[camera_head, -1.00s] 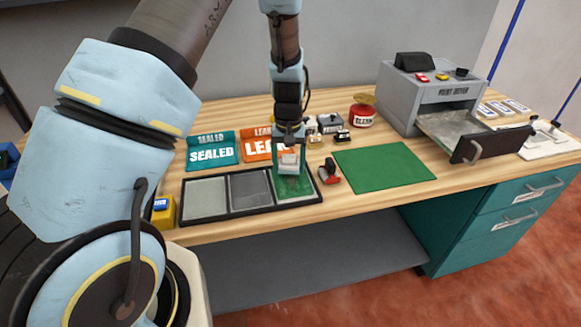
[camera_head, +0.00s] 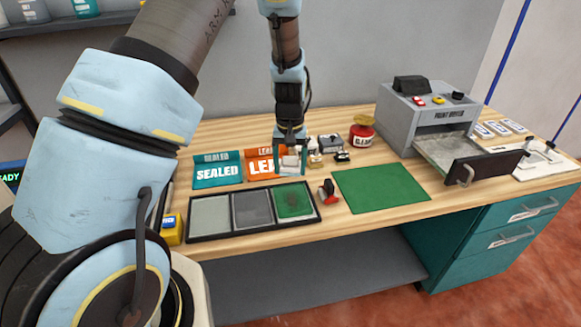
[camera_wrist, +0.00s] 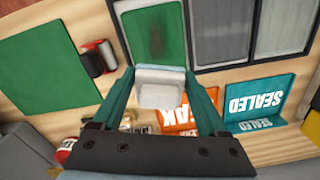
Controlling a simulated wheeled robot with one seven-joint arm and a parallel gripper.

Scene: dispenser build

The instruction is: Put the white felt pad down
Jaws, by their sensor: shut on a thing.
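My gripper (camera_head: 291,164) is shut on the white felt pad (camera_wrist: 160,88), a pale block with rounded corners between the two teal fingers in the wrist view. In the head view the white felt pad (camera_head: 290,161) hangs near the back edge of the three-part tray, by the orange LEAK sign. The tray's green compartment (camera_head: 294,203) holds a dark smudge and lies just in front of the pad; it also shows in the wrist view (camera_wrist: 160,35). How high the pad is above the table is hard to tell.
The tray (camera_head: 209,237) also has two grey compartments. A green mat (camera_head: 381,186), a red-and-black item (camera_head: 327,191) and a red tin (camera_head: 362,133) are to the right. The teal SEALED sign (camera_head: 218,171) and orange LEAK sign (camera_head: 259,166) stand behind. The PAINT DRYER (camera_head: 427,118) has its drawer open.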

